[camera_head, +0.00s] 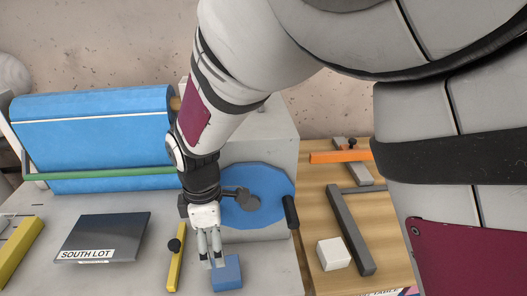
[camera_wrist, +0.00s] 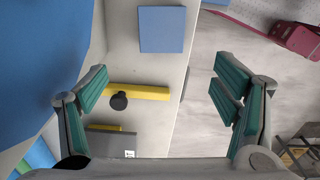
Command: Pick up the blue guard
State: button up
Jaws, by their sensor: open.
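A small blue block (camera_head: 227,272), the likeliest blue guard, sits near the front edge of the grey slab. In the wrist view the block (camera_wrist: 162,29) is at top centre, its flat face showing, beyond the fingertips. My gripper (camera_head: 211,265) is just left of and above the block in the head view.
A yellow bar with a black knob (camera_head: 174,262) lies left of the block. Further left are a dark plate marked SOUTH LOT (camera_head: 105,235) and another yellow bar (camera_head: 18,250). A blue roll (camera_head: 95,130) stands behind. A wooden table (camera_head: 310,200) on the right holds a white block (camera_head: 334,254).

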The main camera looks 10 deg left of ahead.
aim_at(220, 269)
notch_tip(220, 269, down, 13)
jog(key=shift+d+f+p, duration=0.1)
jog(key=shift+d+p, duration=0.05)
jog(key=shift+p, duration=0.45)
jog(key=c, duration=1.1)
